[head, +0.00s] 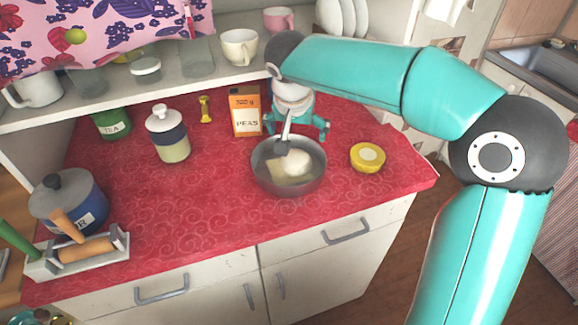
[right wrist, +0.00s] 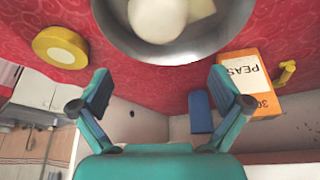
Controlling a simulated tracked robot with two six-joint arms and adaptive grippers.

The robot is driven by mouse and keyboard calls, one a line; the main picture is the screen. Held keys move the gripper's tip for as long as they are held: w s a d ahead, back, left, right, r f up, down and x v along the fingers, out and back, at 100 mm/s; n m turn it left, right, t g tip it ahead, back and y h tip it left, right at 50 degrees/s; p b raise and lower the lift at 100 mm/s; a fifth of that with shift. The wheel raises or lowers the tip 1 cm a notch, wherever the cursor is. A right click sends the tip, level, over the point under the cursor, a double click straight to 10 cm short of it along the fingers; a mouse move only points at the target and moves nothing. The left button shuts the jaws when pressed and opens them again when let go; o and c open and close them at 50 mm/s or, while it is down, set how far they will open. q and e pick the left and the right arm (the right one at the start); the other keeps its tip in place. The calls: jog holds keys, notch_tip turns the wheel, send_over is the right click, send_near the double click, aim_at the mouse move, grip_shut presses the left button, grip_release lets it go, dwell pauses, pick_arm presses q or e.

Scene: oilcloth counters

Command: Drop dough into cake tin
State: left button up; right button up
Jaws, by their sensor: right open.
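The cake tin (head: 262,180) is a round grey metal pan on the red counter. Its rim also shows at the top of the right wrist view (right wrist: 165,58). The dough (head: 298,164), a pale round ball, lies inside the tin and also shows in the right wrist view (right wrist: 157,18). A pale yellowish piece lies beside it in the tin. My right gripper (head: 297,127) is open and empty, just behind the tin in the head view. Its fingers (right wrist: 155,95) are spread apart with nothing between them. My left gripper is not in view.
An orange peas box (head: 245,110) stands behind the tin, and a yellow round tin (head: 368,157) sits to its right. A white-lidded jar (head: 168,135), a blue pot (head: 68,203) and a utensil rack (head: 85,258) are further left. The counter's front middle is clear.

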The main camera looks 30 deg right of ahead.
jog(key=v, duration=1.2)
dwell(0.3)
